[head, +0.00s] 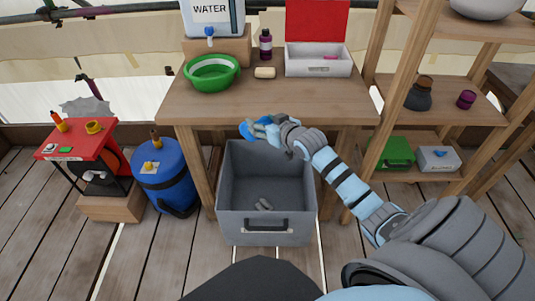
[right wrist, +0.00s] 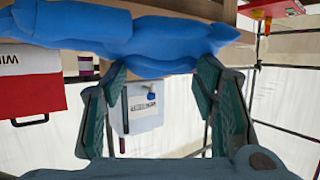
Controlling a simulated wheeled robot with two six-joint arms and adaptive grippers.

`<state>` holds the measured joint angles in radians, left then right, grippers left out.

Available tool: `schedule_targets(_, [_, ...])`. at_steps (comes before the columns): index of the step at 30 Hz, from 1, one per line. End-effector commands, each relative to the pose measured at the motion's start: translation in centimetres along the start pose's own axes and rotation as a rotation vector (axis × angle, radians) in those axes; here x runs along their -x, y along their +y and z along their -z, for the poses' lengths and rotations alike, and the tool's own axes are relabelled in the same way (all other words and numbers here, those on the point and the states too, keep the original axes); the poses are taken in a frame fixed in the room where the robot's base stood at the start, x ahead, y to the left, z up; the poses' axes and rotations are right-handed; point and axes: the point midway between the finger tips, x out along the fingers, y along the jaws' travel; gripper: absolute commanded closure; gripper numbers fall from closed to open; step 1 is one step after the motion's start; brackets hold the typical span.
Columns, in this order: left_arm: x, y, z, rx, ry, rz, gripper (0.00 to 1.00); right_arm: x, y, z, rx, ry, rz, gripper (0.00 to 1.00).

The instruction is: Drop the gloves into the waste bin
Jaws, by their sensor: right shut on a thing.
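The blue gloves (head: 272,137) hang from my right gripper (head: 262,124) in the head view, above the back part of the open grey waste bin (head: 236,228). In the right wrist view the blue glove material (right wrist: 140,38) spans the top of the picture at the fingertips of my right gripper (right wrist: 160,75), which is shut on it. I cannot tell the two gloves apart. The bin stands on the deck in front of the table, and a small grey item (head: 263,204) lies on its floor. My left gripper is not in view.
The wooden table (head: 225,108) behind the bin holds a green basin (head: 212,71), a water container (head: 212,18) and a red-lidded white box (head: 318,62). A blue barrel (head: 166,178) stands left of the bin, and shelves (head: 455,108) stand on the right.

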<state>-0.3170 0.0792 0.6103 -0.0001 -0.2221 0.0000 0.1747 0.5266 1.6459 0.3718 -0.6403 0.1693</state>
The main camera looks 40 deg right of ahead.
Motion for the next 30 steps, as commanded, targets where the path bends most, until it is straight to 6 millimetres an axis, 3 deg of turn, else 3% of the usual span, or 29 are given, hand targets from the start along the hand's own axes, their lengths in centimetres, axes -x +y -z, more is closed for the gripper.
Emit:
schedule_targets(1, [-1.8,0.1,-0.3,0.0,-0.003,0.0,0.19,-1.9,-0.1,-2.5,-0.023,-0.004,-0.036,0.69])
schedule_targets(3, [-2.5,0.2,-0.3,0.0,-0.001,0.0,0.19,-3.5,0.1,-4.8,-0.046,-0.005,-0.095,0.69])
schedule_targets(9, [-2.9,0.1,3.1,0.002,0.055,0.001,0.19,-4.9,1.7,-9.6,-0.09,-0.004,-0.209,0.69])
schedule_targets(14, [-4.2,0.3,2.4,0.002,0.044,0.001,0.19,-5.5,1.6,-11.2,-0.093,-0.001,-0.218,0.69])
schedule_targets(18, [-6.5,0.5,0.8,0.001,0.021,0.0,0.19,-6.3,1.6,-13.3,-0.093,-0.002,-0.218,0.69])
schedule_targets(22, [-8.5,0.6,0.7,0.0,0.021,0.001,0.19,-7.0,1.7,-15.1,-0.093,-0.001,-0.218,0.69])
schedule_targets(30, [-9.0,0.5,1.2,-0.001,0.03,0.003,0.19,-7.2,1.7,-15.4,-0.092,-0.001,-0.217,0.69])
